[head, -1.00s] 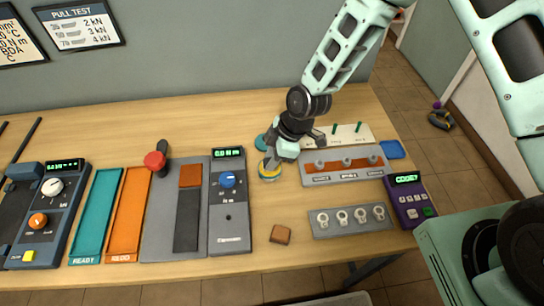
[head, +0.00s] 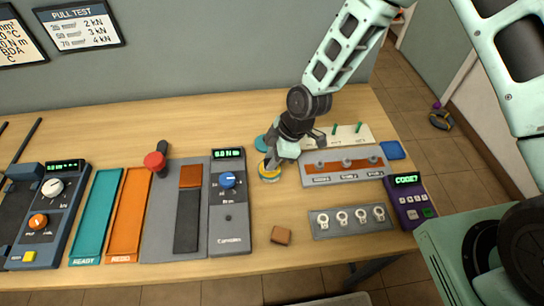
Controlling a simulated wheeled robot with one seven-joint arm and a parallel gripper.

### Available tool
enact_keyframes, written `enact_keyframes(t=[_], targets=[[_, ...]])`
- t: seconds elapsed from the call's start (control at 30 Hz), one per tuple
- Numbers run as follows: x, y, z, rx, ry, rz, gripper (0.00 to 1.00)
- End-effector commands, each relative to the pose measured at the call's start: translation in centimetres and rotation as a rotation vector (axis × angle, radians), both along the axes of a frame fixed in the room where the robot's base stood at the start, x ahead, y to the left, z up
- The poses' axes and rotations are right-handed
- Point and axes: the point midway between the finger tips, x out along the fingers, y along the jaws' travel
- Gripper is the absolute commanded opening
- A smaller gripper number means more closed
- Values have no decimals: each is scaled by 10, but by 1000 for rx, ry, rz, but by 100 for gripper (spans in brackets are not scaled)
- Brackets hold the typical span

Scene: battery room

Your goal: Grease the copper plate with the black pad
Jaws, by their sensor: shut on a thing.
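My gripper (head: 271,163) points down over a round tin (head: 270,175) with a yellow and blue look. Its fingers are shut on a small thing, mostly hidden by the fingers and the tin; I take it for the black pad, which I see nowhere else. Whether it touches the tin's contents I cannot tell. A copper-coloured plate (head: 334,167) lies as a strip on a grey base with several studs, right of the gripper. A second copper-brown piece (head: 190,176) sits at the top of a dark strip on a grey panel.
A teal disc (head: 262,143) lies behind the tin. A brown block (head: 281,235) lies in front. A grey plate with several rings (head: 350,220), a purple keypad (head: 409,200) and a blue pad (head: 392,150) are at the right. Teal (head: 96,215) and orange (head: 127,215) trays are left.

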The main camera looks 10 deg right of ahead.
Motion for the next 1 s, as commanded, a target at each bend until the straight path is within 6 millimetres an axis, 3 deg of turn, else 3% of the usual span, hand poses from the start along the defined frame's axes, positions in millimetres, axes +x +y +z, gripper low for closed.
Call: enact_keyframes(t=[0.73, 1.0], targets=[[1, 1, 62, 2, -4, 2, 6], [1, 1, 66, 2, -3, 0, 6]])
